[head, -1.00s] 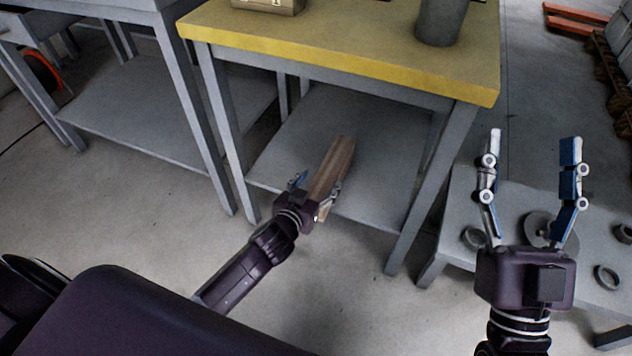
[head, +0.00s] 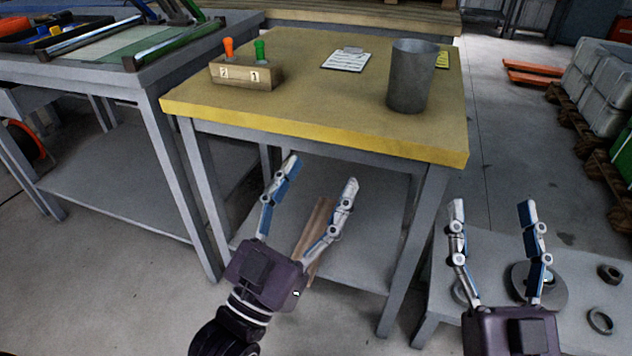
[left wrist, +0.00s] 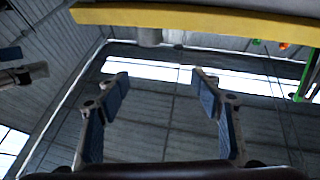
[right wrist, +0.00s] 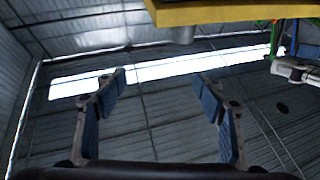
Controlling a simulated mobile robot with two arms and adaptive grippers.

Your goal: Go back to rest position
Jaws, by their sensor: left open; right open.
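My left gripper (head: 318,172) is open and empty, raised in front of the yellow-topped table (head: 320,128). Its spread fingers also show in the left wrist view (left wrist: 160,82), with nothing between them. My right gripper (head: 492,205) is open and empty, in front of the low grey bench at the right. It also shows empty in the right wrist view (right wrist: 160,82). A brown wooden piece (head: 315,232) lies on the table's lower shelf, partly hidden behind my left gripper.
The low bench (head: 440,275) holds several metal rings. Another workbench (head: 150,85) is at the left. The floor between is clear.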

